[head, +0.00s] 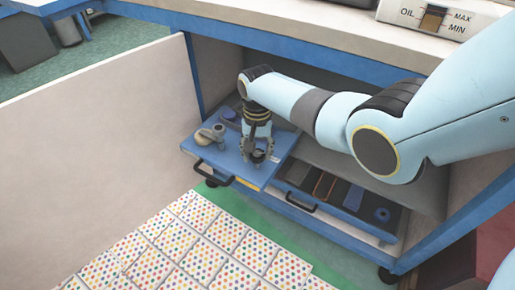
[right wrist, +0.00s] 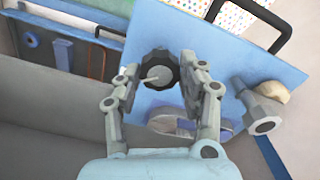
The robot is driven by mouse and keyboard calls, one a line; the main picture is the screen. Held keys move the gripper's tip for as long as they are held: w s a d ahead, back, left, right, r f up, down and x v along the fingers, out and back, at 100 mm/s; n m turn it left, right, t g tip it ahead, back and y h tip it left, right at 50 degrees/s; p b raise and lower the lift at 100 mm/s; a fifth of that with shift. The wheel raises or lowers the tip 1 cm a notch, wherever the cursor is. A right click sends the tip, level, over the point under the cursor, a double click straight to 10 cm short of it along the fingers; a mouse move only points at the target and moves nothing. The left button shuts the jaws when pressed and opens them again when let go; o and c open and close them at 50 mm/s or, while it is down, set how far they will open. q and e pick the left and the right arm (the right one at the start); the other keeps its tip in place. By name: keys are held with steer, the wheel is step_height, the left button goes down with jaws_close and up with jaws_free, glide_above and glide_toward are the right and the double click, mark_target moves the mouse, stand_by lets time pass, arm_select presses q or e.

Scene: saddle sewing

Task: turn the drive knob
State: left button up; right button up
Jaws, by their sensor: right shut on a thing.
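The drive knob, a dark round knob with a light pointer (right wrist: 158,72), sits on the blue pulled-out board. In the head view the knob (head: 258,156) shows small and dark under my right gripper (head: 256,150). My right gripper reaches down from above, and in the right wrist view its two fingers (right wrist: 158,70) are closed around the knob's sides. The fingers partly hide the knob's edges. My left gripper is not in view.
The blue board (head: 225,165) also bears a grey-beige fitting (head: 208,136) and a blue rounded item (head: 229,114). A lower drawer (head: 330,205) holds several tools. A pale panel (head: 95,125) stands at the left. A dotted mat (head: 200,245) lies on the floor in front.

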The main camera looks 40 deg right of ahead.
mark_target(257, 153)
steer(key=n+p, duration=0.1)
steer(key=n, duration=0.3)
steer(key=shift+r+p, duration=0.1)
steer(key=shift+p, duration=0.25)
steer(key=n+p, duration=0.1)
steer(key=n, duration=0.4)
steer(key=shift+n, duration=0.4)
steer(key=n, duration=0.5)
steer(key=shift+p, duration=0.4)
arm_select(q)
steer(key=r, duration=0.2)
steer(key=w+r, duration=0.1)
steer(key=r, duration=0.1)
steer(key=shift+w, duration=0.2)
arm_select(e)
steer(key=n, duration=0.6)
steer(key=shift+a, duration=0.1)
steer(key=shift+n, duration=0.4)
steer(key=o, duration=1.2)
steer(key=shift+c, duration=0.2)
step_height(257, 153, up, 12)
